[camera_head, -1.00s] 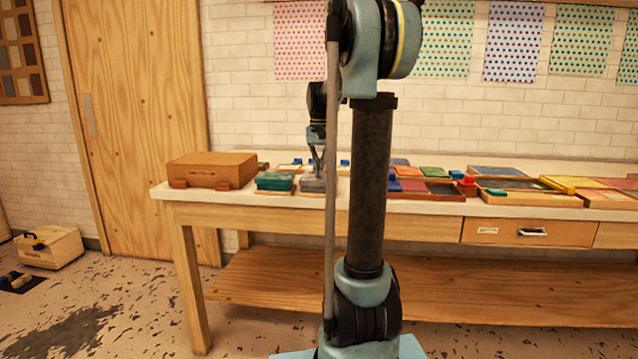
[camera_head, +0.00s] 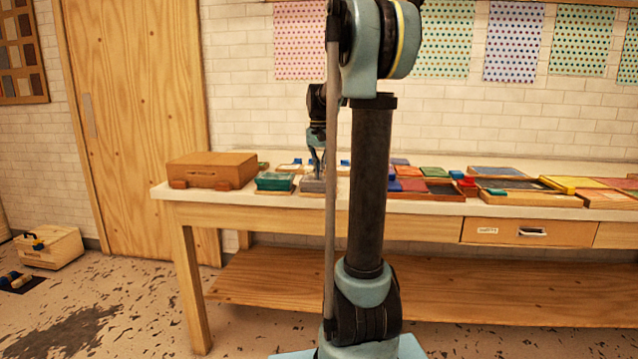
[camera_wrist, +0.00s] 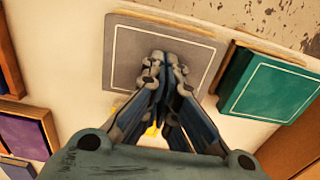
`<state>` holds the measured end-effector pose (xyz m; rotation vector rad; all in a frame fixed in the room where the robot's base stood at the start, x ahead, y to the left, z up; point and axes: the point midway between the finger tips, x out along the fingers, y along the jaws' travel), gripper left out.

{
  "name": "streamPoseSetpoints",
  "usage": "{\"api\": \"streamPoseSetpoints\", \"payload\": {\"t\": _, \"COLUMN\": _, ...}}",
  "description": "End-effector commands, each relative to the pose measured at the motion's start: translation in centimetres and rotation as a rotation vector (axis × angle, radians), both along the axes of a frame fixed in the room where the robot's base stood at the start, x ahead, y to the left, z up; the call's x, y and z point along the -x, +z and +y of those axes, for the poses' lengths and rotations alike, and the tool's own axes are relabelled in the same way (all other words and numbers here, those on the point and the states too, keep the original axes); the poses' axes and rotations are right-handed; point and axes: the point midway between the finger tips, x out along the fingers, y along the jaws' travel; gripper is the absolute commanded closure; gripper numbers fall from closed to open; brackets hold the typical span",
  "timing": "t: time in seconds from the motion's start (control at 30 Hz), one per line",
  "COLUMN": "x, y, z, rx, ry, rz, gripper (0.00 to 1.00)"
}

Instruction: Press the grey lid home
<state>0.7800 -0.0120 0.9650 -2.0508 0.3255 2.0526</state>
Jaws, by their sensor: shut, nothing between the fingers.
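The grey lid (camera_wrist: 128,58) is a flat square with a thin pale outline, under my gripper in the wrist view. In the head view the grey lid (camera_head: 311,186) is small and partly hidden by my arm. My gripper (camera_wrist: 166,60) is shut with its fingertips together over the middle of the lid, and nothing shows between them. It also points down over the lid in the head view (camera_head: 317,174). The fingertips look at or very near the lid's surface; I cannot tell contact for certain. How far the lid is seated cannot be seen.
A green-lidded box (camera_wrist: 268,85) sits close beside the grey one. Purple (camera_wrist: 25,136) and other coloured boxes lie on the other side. A brown case (camera_head: 211,169) stands at the bench's left end. Several coloured trays cover the right of the bench (camera_head: 430,207).

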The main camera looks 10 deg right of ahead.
Motion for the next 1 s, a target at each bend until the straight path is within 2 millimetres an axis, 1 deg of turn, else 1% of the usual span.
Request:
{"api": "streamPoseSetpoints", "payload": {"t": 0.43, "x": 0.00, "y": -0.05, "z": 0.00, "rx": 0.000, "ry": 0.000, "rz": 0.000, "gripper": 1.00}}
{"api": "streamPoseSetpoints", "payload": {"t": 1.0, "x": 0.00, "y": -0.59, "z": 0.00, "rx": 0.000, "ry": 0.000, "rz": 0.000, "gripper": 1.00}}
